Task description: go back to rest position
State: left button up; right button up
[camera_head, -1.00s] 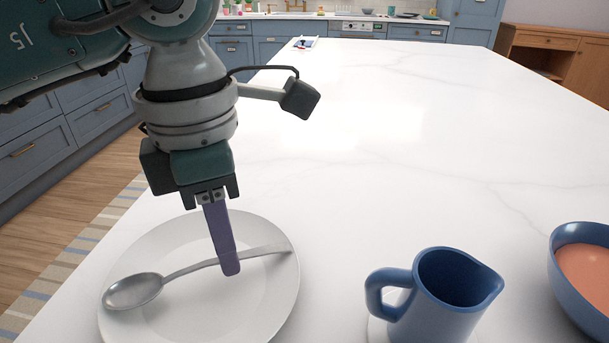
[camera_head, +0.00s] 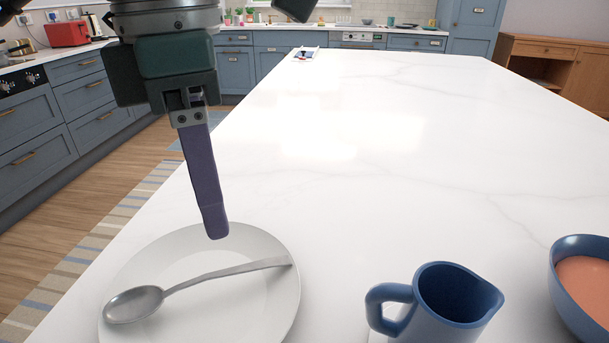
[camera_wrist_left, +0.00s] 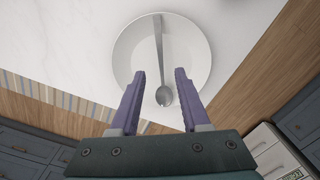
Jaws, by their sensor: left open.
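My left gripper (camera_head: 215,232) hangs above the far part of a white plate (camera_head: 262,318) in the head view. In the left wrist view its two purple fingers (camera_wrist_left: 159,78) are apart with nothing held between them. A silver spoon (camera_head: 222,273) lies across the plate, its bowl toward the left and its handle reaching the right rim. In the left wrist view the spoon (camera_wrist_left: 160,50) shows on the plate (camera_wrist_left: 125,55), apart from the fingers. My right gripper is not in view.
A blue jug (camera_head: 440,305) stands right of the plate on the white worktop (camera_head: 400,150). A blue bowl (camera_head: 580,300) of orange contents is at the right edge. The worktop's middle is clear. Blue cabinets (camera_head: 95,95) stand beyond the floor at left.

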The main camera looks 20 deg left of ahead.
pick_arm(q)
jog(key=shift+r, duration=1)
